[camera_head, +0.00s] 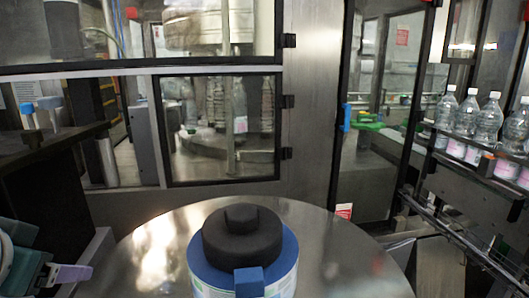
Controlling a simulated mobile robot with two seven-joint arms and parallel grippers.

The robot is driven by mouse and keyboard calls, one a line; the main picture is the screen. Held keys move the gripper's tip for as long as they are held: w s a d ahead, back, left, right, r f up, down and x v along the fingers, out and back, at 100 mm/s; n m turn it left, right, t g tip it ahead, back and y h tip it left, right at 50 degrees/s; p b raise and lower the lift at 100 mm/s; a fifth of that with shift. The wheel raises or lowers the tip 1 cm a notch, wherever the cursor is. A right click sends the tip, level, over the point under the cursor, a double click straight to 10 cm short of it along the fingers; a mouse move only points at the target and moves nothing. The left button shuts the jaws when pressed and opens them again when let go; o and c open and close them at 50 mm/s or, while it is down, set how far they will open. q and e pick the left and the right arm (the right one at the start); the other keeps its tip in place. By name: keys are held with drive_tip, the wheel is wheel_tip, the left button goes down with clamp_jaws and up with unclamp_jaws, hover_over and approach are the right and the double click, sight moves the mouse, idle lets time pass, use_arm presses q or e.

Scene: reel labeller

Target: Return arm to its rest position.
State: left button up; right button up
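In front of me at the bottom middle is a reel with a blue top (207,262) and a pale printed side. A black round hub (242,240) with a smaller black knob sits on top of it. A small blue block (249,281) is at its front edge. The reel stands over a round shiny metal table (150,262), and its lower part is cut off by the frame.
Clear bottles (487,122) stand in a row on a conveyor (470,152) at the right. Framed glass doors (220,128) close off the machine behind. The metal table is bare around the reel.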

use_arm(q)
drive_tip(key=s+d+f+m+g+h, duration=0.15)
drive_tip(key=s+d, duration=0.35)
drive_tip(key=s, duration=0.5)
drive_tip(key=s+d+f+m+g+h, duration=0.1)
drive_tip(key=s+d+f+g+h, duration=0.3)
drive_tip(key=s, duration=0.6)
wheel_tip(320, 180, up, 22)
drive_tip(key=d+y+p, duration=0.1)
drive_tip(key=y+p, duration=0.1)
drive_tip(key=p, duration=1.8)
drive_tip(key=shift+d+f+t, duration=0.2)
drive_tip(key=shift+d+t, duration=0.05)
drive_tip(key=shift+t, duration=0.1)
